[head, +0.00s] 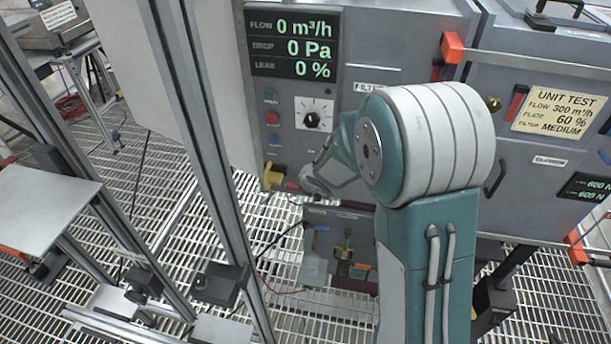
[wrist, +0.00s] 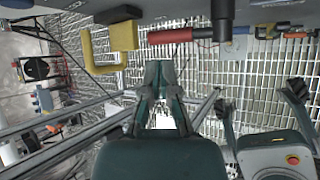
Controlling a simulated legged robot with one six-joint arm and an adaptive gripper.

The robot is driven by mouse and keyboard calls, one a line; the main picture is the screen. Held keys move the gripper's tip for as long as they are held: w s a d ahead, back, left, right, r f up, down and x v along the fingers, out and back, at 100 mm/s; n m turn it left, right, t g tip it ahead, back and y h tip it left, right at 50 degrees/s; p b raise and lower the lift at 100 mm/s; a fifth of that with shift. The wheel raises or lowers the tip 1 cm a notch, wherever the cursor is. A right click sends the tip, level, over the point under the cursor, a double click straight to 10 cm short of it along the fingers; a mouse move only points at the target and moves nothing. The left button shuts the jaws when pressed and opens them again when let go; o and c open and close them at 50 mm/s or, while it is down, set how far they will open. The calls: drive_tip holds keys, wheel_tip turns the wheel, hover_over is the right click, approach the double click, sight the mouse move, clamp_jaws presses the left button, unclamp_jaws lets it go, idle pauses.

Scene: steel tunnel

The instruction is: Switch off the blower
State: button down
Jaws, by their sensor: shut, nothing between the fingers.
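The grey control panel (head: 345,40) carries a display (head: 293,44) reading 0 m³/h, 0 Pa and 0 %. Below the display are a green button (head: 271,95), a red button (head: 272,118) and a black rotary knob (head: 312,120) on a white plate. Which control belongs to the blower is too small to read. My gripper (wrist: 160,68) is shut and empty in the wrist view, over the grated floor. In the head view my arm's teal and white joint covers part of the panel, and the fingertips cannot be made out clearly.
A yellow handle (head: 273,176) sits low on the panel; it also shows in the wrist view (wrist: 124,37), beside a red cylinder (wrist: 169,35). A metal frame post (head: 207,120) stands left of the panel. A grey tool board (head: 317,270) hangs below. Orange-ended latches (head: 452,47) project at right.

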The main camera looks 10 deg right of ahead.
drive_tip(key=s+a+r, duration=0.1)
drive_tip(key=s+r, duration=0.3)
drive_tip(key=r, duration=0.2)
drive_tip(key=shift+s+a+r, duration=0.25)
drive_tip(key=shift+a, duration=0.15)
idle(0.4)
drive_tip(key=shift+a, duration=0.1)
